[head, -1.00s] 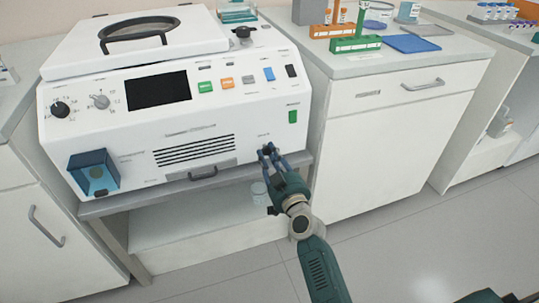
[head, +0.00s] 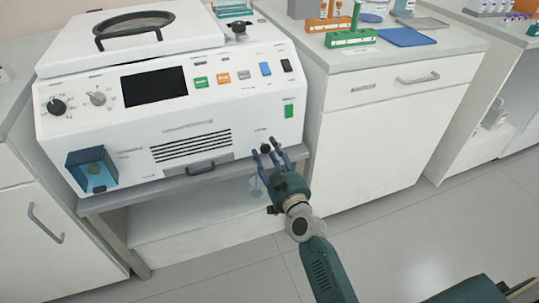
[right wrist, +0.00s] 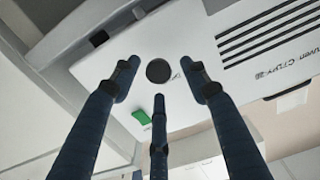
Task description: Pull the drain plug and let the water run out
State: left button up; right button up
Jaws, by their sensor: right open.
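The white bath machine (head: 190,110) stands on a grey shelf. The drain plug appears to be the small round black knob (head: 265,148) low on the right of its front panel. In the right wrist view it is a dark disc (right wrist: 158,71), seated in the white panel. My right gripper (head: 267,153) is open in front of it. In the right wrist view its three fingers (right wrist: 162,84) spread around the plug, with no visible contact. How far the fingertips are from the panel is hard to tell. No running water shows. My left gripper is not in view.
A clear glass vessel (head: 256,187) stands below the shelf, partly hidden by my right gripper. A green switch (head: 289,111) sits above the plug. A white cabinet (head: 385,135) stands close on the right. The floor (head: 400,230) in front is clear.

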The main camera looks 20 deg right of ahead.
jog(key=s, duration=1.2)
jog(key=shift+d, duration=0.2)
